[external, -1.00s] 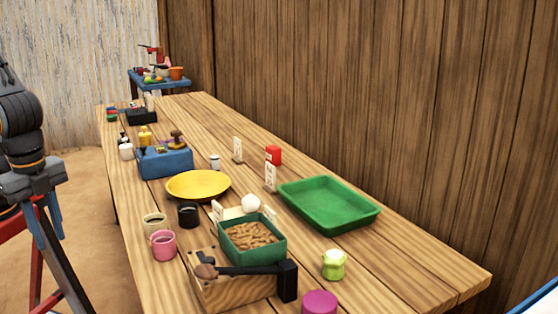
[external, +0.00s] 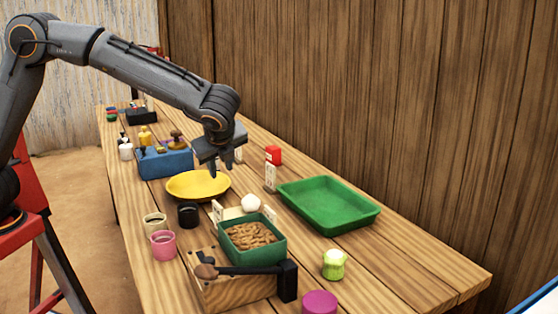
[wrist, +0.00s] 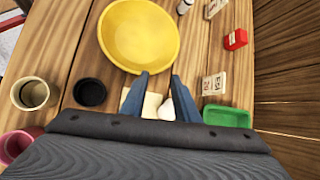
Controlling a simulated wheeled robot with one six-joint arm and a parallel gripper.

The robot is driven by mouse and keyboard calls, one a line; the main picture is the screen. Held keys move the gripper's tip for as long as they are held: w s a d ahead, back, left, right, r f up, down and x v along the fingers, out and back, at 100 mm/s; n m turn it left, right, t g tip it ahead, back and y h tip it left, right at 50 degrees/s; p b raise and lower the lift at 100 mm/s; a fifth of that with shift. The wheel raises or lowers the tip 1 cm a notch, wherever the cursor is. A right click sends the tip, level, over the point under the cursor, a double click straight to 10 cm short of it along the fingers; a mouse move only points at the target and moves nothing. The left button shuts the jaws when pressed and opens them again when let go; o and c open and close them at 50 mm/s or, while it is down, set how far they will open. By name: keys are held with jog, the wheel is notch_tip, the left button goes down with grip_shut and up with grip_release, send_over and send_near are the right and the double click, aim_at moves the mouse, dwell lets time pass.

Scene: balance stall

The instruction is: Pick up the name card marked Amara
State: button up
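Several white name cards stand on the table; the lettering is too small to read, so I cannot tell which is marked Amara. One card (external: 270,177) stands left of the green tray, and it shows dark marks in the wrist view (wrist: 214,84). Another card (wrist: 214,8) is near the back and is partly hidden by my gripper in the external view. A pale card (external: 217,211) is beside the green box of brown pieces. My gripper (external: 222,169) is open and empty, pointing down above the table near the yellow plate (external: 190,186).
The green tray (external: 318,206) lies to the right, with a red box (external: 273,154) behind it. A white ball (external: 251,203), a black cup (external: 188,216) and a pink cup (external: 163,246) stand near the front. A hammer (external: 287,281) lies across the wooden crate. A wooden wall borders the right side.

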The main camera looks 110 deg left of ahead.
jog(key=s+a+f+g+y+b, duration=0.1)
jog(key=a+g, duration=0.1)
jog(key=a, duration=0.8)
jog(key=s+a+f+g+y, duration=0.1)
jog(key=a, duration=0.8)
jog(key=m+g+b, duration=0.1)
jog(key=g, duration=0.2)
send_over(238, 150)
jog(key=w+d, duration=0.2)
jog(key=shift+y, duration=0.3)
notch_tip(238, 150, down, 5)
jog(key=shift+a+r, duration=0.15)
jog(key=shift+s+a+f, duration=0.1)
jog(key=shift+s+f, duration=0.1)
jog(key=shift+f, duration=0.05)
jog(key=x, duration=0.7)
jog(key=shift+a, duration=0.3)
grip_shut()
